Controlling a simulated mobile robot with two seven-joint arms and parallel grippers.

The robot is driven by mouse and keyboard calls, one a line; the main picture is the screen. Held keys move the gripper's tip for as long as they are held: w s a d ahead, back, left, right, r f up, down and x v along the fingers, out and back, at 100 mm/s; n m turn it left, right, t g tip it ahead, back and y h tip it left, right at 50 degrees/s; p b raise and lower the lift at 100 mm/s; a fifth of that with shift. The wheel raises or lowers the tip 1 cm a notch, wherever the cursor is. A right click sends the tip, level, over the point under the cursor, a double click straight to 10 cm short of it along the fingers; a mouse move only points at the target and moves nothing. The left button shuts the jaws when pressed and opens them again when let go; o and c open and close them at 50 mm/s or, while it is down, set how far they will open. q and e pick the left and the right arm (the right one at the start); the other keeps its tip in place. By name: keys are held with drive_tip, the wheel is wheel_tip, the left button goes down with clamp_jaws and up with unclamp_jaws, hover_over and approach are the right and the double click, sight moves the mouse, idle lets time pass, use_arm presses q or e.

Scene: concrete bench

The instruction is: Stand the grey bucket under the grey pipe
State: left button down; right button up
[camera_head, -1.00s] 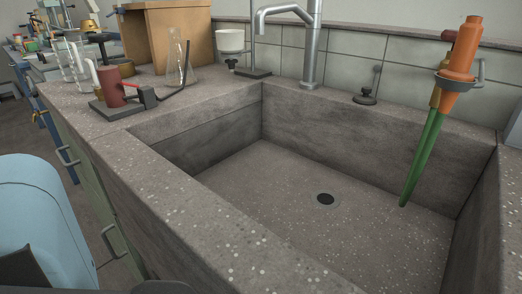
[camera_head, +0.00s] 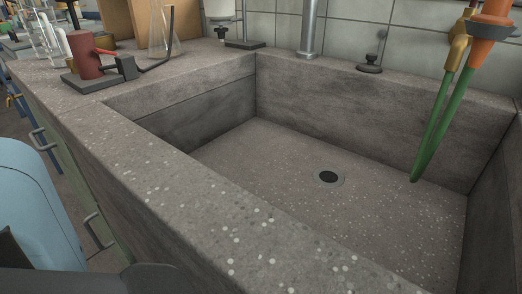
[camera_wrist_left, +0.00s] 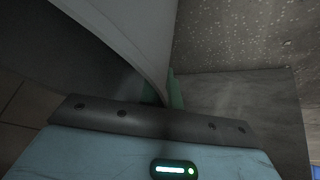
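The grey pipe (camera_head: 310,25) rises behind the sink's back wall in the head view; its upper part is out of frame. In the left wrist view a large smooth grey curved wall, which looks like the grey bucket (camera_wrist_left: 125,30), fills the upper left. My left gripper (camera_wrist_left: 162,92) has its greenish fingertips on either side of this wall's edge and appears shut on it. Most of the bucket is out of view. A dark grey shape at the bottom left of the head view cannot be told for sure. My right gripper is not in view.
The stone sink's floor (camera_head: 270,165) is clear around its drain (camera_head: 328,177). An orange and green pipe (camera_head: 440,125) slants down into the sink at right. A red clamp piece (camera_head: 84,55) and a glass flask (camera_head: 166,32) stand on the bench left of the sink.

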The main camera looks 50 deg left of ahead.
use_arm(q)
drive_tip(key=shift+w, duration=0.15)
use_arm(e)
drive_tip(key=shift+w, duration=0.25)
use_arm(q)
drive_tip(key=c, duration=2)
unclamp_jaws()
drive_tip(key=shift+f, duration=0.15)
drive_tip(key=o, duration=0.4)
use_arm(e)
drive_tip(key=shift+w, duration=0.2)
